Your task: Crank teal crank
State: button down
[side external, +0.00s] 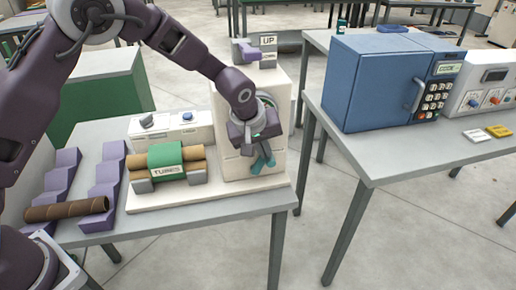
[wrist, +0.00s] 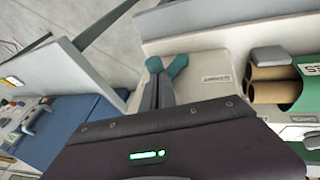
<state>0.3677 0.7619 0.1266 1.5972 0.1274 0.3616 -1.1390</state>
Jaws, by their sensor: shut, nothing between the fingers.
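The teal crank (side external: 266,152) is at the front of the white winder machine (side external: 228,165), partly hidden by my gripper (side external: 258,138). In the wrist view, teal parts of the crank (wrist: 177,66) show right beside the tips of my gripper (wrist: 158,80), against the pale machine front. My gripper's dark fingers are shut with nothing between them. The fingertips are close to the crank; I cannot tell whether they touch it.
A green-banded tube holder labelled TUBES (side external: 167,162) sits left of the machine. A brown tube (side external: 66,210) lies on purple stepped racks (side external: 100,200). An UP/DOWN sign (side external: 268,48) and purple lever (side external: 246,50) top the machine. A blue oven (side external: 385,85) stands on the right table.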

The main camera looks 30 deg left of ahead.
jog(key=shift+w+d+f, duration=0.1)
jog(key=shift+w+d, duration=0.1)
jog(key=shift+d, duration=0.05)
